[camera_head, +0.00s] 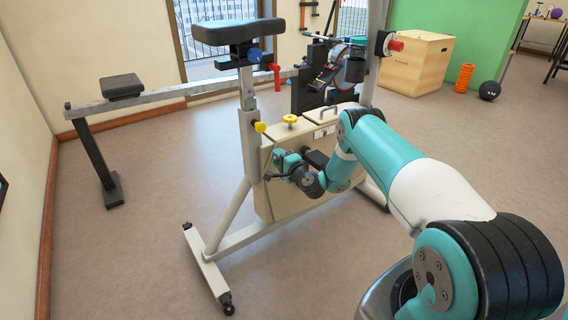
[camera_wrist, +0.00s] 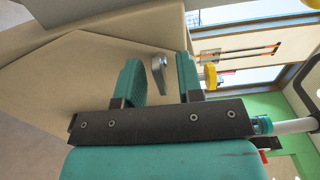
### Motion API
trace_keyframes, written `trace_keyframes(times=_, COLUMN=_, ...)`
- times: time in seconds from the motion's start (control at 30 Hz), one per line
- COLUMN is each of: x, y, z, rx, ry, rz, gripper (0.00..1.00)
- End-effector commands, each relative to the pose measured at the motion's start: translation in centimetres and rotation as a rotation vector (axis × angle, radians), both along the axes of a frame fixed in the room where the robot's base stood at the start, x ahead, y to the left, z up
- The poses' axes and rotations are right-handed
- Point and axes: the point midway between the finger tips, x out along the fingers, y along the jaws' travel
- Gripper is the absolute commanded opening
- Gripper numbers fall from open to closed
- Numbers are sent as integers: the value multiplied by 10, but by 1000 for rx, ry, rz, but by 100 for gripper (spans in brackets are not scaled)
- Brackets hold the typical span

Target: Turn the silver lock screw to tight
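The silver lock screw (camera_wrist: 158,70) shows in the wrist view as a small metal lever-like piece against the beige side panel of the exercise bike (camera_wrist: 70,75). My gripper (camera_wrist: 159,80) is open, with one teal finger on each side of the screw. The screw looks nearer the right finger, with a gap to the left one; whether it touches either is unclear. In the head view my gripper (camera_head: 278,166) is at the side of the bike's beige housing (camera_head: 285,200). The screw cannot be made out there.
Two yellow knobs, one on the post (camera_head: 260,127) and one on the housing top (camera_head: 290,119), are close above my gripper. The bike's saddle (camera_head: 238,31) is higher up. A wooden box (camera_head: 415,62) stands behind.

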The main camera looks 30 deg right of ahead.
Motion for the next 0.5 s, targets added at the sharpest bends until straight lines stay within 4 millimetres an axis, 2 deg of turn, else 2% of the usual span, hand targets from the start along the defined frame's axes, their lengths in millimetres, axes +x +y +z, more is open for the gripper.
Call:
trace_keyframes(times=0.17, x=-18, y=-1, z=0, rx=4, ry=6, rz=-1, gripper=34)
trace_keyframes(times=0.37, x=-61, y=-3, z=1, rx=8, ry=6, rz=-6, gripper=34)
trace_keyframes(times=0.4, x=-60, y=-3, z=8, rx=3, ry=2, rz=-2, gripper=34)
trace_keyframes(times=0.5, x=-64, y=-4, z=8, rx=1, ry=2, rz=-2, gripper=34)
